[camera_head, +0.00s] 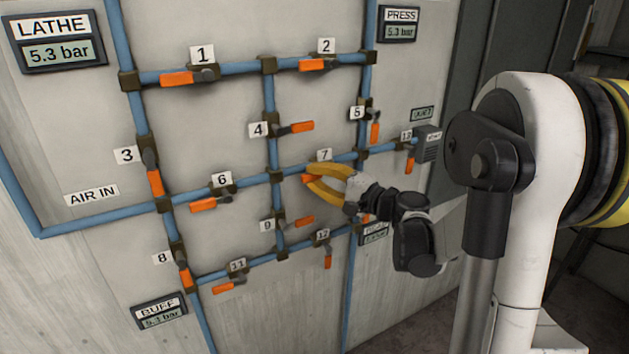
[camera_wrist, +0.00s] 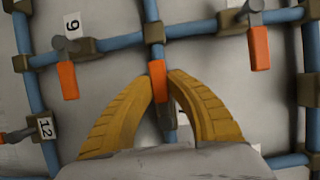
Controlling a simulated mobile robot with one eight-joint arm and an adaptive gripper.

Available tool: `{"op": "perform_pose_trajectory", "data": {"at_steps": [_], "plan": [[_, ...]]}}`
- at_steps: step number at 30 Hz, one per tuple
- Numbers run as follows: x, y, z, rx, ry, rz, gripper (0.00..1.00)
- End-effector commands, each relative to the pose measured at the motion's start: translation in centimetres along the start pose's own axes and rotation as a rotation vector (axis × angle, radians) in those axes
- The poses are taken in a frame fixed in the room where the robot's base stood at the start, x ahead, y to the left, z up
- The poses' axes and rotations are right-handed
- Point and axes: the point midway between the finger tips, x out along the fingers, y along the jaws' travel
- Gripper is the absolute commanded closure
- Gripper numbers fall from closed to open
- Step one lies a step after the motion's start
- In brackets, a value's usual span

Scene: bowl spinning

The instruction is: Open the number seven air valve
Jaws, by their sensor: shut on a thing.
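The number seven valve's orange handle (camera_head: 308,178) is on the blue pipe below the "7" label (camera_head: 324,155), mostly hidden by my fingers in the head view. My gripper (camera_head: 312,180) has its yellow fingers closed around this handle. In the wrist view, the orange handle (camera_wrist: 159,78) sits between the two fingertips (camera_wrist: 162,76) and lies roughly in line with its pipe. The valve body is partly hidden behind the fingers, and a white label beside it is mostly covered.
Valve 4 (camera_head: 300,127) is above, valve 6 (camera_head: 204,205) to the left, and valve 9 (camera_head: 273,225) and valve 12 (camera_head: 327,260) below. Valve 5 (camera_head: 375,132) is to the upper right. LATHE (camera_head: 56,41) and PRESS (camera_head: 400,25) displays both read 5.3 bar.

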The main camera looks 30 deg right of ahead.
Motion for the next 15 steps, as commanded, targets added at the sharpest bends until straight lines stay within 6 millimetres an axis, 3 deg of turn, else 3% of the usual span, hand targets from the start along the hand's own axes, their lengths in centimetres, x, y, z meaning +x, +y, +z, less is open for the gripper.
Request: {"op": "perform_pose_trajectory", "data": {"at_steps": [15], "plan": [[0.05, -0.26, -0.02, 0.034, 0.000, -0.015, 1.00]]}}
